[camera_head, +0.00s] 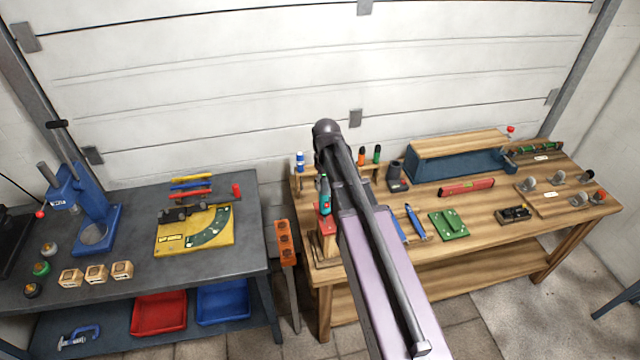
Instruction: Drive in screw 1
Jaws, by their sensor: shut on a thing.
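My arm rises from the bottom centre to a dark rounded joint near the middle, and my gripper's fingers do not show; the arm hides that area. A small teal and red tool (324,192) shows just left of my arm; I cannot tell what holds it. Below it is a dark red block (326,226) at the left end of the wooden bench, partly hidden by my arm. An orange-handled tool (362,155) and a green-handled tool (377,153) stand upright in a wooden rack behind. I cannot make out screw 1.
The wooden bench (480,215) holds a red level (466,188), a green plate (449,224) and a blue toolbox (460,164). An orange bar with dark holes (286,241) stands between the benches. The grey bench (215,267) at left holds a blue press (95,215).

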